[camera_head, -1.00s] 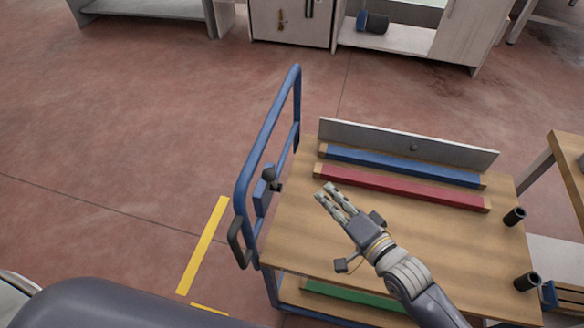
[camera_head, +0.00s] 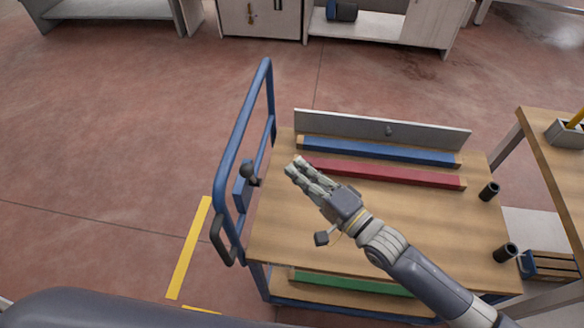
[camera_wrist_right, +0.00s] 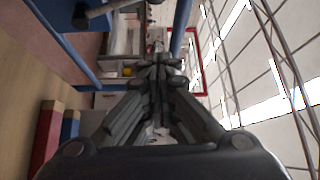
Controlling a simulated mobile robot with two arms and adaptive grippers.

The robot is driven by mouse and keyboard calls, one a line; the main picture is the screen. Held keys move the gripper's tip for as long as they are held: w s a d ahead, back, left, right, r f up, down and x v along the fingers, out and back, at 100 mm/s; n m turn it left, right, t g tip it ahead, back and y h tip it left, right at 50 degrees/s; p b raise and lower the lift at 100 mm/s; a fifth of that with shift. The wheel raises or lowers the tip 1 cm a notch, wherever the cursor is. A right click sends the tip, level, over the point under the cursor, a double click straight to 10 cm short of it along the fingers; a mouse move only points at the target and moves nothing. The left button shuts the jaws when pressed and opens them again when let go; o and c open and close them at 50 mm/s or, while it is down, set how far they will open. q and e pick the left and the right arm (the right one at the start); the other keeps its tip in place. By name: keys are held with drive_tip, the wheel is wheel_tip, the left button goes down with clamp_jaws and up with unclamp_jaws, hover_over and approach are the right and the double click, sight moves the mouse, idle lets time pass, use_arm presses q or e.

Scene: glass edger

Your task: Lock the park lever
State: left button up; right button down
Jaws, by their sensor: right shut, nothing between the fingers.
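The park lever (camera_head: 248,171) is a short dark lever with a round black knob. It sits on a blue box (camera_head: 242,192) on the blue tube handle of the cart, and its knob points up and toward the deck. My right gripper (camera_head: 296,166) is shut and empty above the cart's wooden deck, to the right of the lever and apart from it. In the right wrist view the gripper (camera_wrist_right: 158,62) points ahead, and a dark knobbed rod, likely the lever (camera_wrist_right: 95,16), shows at the upper left. My left gripper is not in view.
The blue handle frame (camera_head: 228,165) stands along the cart's left side. Blue (camera_head: 380,151) and red (camera_head: 385,172) bars and a grey upright panel (camera_head: 340,123) lie at the deck's back. Black cups (camera_head: 489,191) stand at right. Floor left of the cart is open.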

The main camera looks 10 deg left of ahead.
sight(251, 175)
drive_tip(key=f+p+x, duration=0.1)
drive_tip(key=p+x, duration=0.1)
drive_tip(key=x, duration=0.6)
drive_tip(key=s, duration=0.1)
drive_tip(key=s+a+p, duration=0.1)
drive_tip(key=s, duration=0.1)
drive_tip(key=shift+s+a+r+p, duration=0.25)
drive_tip(key=shift+s+r+p, duration=0.1)
drive_tip(key=shift+p, duration=0.05)
drive_tip(key=shift+f, duration=0.1)
drive_tip(key=shift+s+f+n+b, duration=0.1)
drive_tip(key=shift+s+n+b, duration=0.25)
drive_tip(key=shift+b, duration=0.35)
